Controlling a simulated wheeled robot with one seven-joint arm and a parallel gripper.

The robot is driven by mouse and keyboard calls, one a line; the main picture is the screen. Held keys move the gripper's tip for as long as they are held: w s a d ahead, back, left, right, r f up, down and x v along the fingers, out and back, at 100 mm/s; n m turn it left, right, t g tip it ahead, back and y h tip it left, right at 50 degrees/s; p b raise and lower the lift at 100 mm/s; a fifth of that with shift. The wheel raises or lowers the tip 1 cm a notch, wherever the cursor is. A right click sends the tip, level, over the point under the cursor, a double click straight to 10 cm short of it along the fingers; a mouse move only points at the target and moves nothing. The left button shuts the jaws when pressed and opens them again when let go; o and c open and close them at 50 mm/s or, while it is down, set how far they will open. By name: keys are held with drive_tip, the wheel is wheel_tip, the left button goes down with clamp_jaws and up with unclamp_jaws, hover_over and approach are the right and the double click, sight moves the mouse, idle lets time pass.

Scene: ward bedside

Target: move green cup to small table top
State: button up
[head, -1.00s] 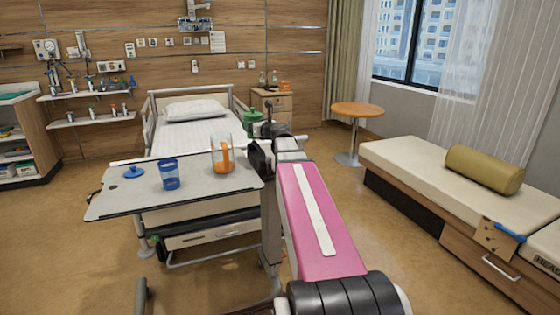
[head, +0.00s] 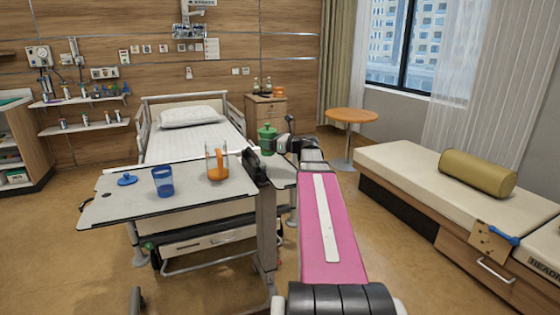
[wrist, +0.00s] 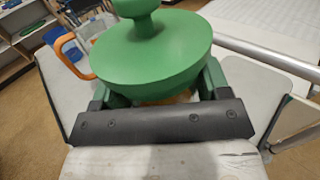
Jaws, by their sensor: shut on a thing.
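The green cup (head: 267,132) with its green knobbed lid is held in my gripper (head: 268,146), above the back right of the overbed table. In the wrist view the cup's wide green lid (wrist: 150,55) fills the upper middle, and my gripper (wrist: 161,98) is shut around the body below. The lid hides most of the cup body. The small table (head: 352,115) has a round orange-brown top on a pale pedestal, right of and beyond my gripper. Its top looks bare.
The overbed table (head: 110,212) holds a blue cup (head: 163,182), a blue lid (head: 127,180) and a clear jug with an orange handle (head: 217,164). A bedside cabinet (head: 266,107) with bottles stands behind. A couch (head: 405,165) is at right; floor before the small table is clear.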

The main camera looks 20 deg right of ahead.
drive_tip(key=shift+s+d+f, duration=0.5)
drive_tip(key=shift+d+f, duration=0.25)
drive_tip(key=shift+f, duration=0.45)
drive_tip(key=shift+s+d+f, duration=0.55)
drive_tip(key=shift+d+f, duration=0.2)
drive_tip(key=shift+f, duration=0.5)
drive_tip(key=shift+s+d+f, duration=0.5)
drive_tip(key=shift+d+f, duration=0.25)
drive_tip(key=shift+f, duration=0.45)
drive_tip(key=o, duration=1)
drive_tip(key=shift+f, duration=0.1)
drive_tip(key=v, duration=1.2)
drive_tip(key=shift+s, duration=0.1)
